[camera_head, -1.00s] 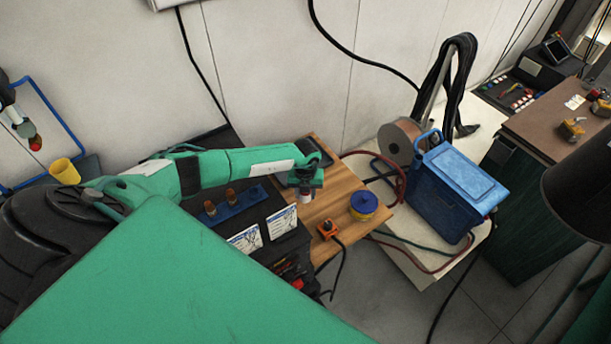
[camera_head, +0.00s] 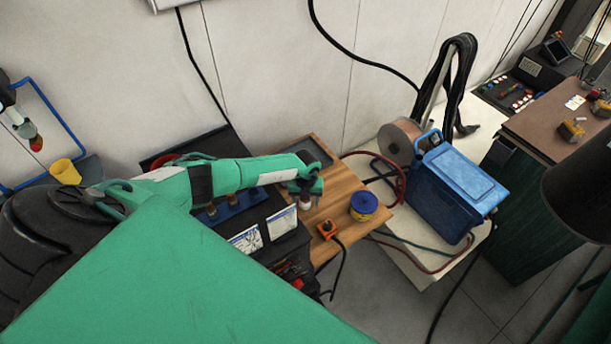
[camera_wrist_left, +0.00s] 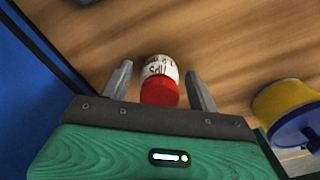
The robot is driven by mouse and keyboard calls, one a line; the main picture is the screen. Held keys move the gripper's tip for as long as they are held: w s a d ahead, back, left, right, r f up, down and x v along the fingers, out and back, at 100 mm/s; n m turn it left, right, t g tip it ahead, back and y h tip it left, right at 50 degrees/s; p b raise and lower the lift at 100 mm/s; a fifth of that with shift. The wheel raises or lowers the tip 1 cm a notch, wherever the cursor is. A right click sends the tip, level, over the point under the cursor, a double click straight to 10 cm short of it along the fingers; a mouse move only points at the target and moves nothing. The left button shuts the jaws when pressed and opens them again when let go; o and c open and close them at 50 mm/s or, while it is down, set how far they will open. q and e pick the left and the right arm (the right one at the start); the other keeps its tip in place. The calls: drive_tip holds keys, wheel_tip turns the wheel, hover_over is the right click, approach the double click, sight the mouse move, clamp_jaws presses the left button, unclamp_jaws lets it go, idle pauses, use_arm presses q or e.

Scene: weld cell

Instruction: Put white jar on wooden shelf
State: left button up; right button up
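The white jar (camera_wrist_left: 160,70) has a red lid and dark handwriting. In the left wrist view it sits between the two fingers of my left gripper (camera_wrist_left: 160,74), with a visible gap on each side. The fingers are open. In the head view my left gripper (camera_head: 306,198) is over the left part of the wooden shelf (camera_head: 345,182), and the jar (camera_head: 305,206) shows just below it, partly hidden. The jar appears to be at the wood, but I cannot tell for sure whether it touches. My right gripper is not in view.
A blue-and-yellow spool (camera_head: 363,205) stands to the right on the wood, and an orange clamp-like part (camera_head: 327,229) is in front. A dark tray (camera_head: 314,153) lies behind. A blue holder (camera_head: 232,208) and white cards (camera_head: 282,222) are on the left. Bare wood lies between jar and spool.

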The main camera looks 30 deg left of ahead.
use_arm(q)
drive_tip(key=shift+r, duration=0.45)
wheel_tip(320, 180, up, 10)
drive_tip(key=b, duration=0.3)
drive_tip(key=shift+r, duration=0.75)
drive_tip(key=shift+f, duration=0.1)
